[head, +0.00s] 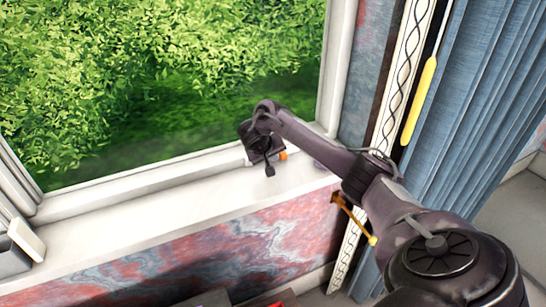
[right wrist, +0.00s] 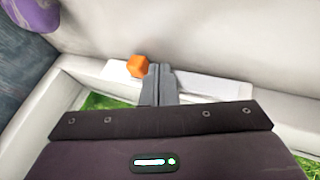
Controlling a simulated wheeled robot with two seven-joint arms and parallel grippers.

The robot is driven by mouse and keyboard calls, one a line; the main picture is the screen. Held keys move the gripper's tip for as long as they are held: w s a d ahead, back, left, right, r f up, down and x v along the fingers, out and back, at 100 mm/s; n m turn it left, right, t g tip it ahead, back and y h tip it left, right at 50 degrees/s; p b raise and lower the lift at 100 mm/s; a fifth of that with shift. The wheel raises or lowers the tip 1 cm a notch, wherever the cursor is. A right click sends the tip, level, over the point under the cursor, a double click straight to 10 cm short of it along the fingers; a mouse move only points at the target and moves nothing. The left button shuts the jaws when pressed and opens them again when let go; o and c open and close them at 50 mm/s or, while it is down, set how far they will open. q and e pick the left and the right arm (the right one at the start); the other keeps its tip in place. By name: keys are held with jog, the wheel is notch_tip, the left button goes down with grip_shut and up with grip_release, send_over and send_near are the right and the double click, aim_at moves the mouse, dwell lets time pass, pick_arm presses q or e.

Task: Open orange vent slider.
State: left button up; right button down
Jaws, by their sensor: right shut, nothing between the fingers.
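The orange vent slider (head: 283,156) is a small orange knob low on the white window frame, near its right corner. It also shows in the right wrist view (right wrist: 138,66), in front of a white vent strip (right wrist: 205,84). My right gripper (right wrist: 160,70) is shut and empty, its fingertips just right of the orange knob in that view. I cannot tell whether they touch it. In the head view the right gripper (head: 268,168) is at the window frame, just left of the knob. The arm hides part of the frame there. My left gripper is not in view.
The white sill (head: 200,220) runs below the window. A blue curtain (head: 470,130) and a yellow-handled rod (head: 420,100) hang at the right. A purple object (right wrist: 30,15) is at the wrist view's upper left. A grey and white object (head: 22,245) stands at the sill's left end.

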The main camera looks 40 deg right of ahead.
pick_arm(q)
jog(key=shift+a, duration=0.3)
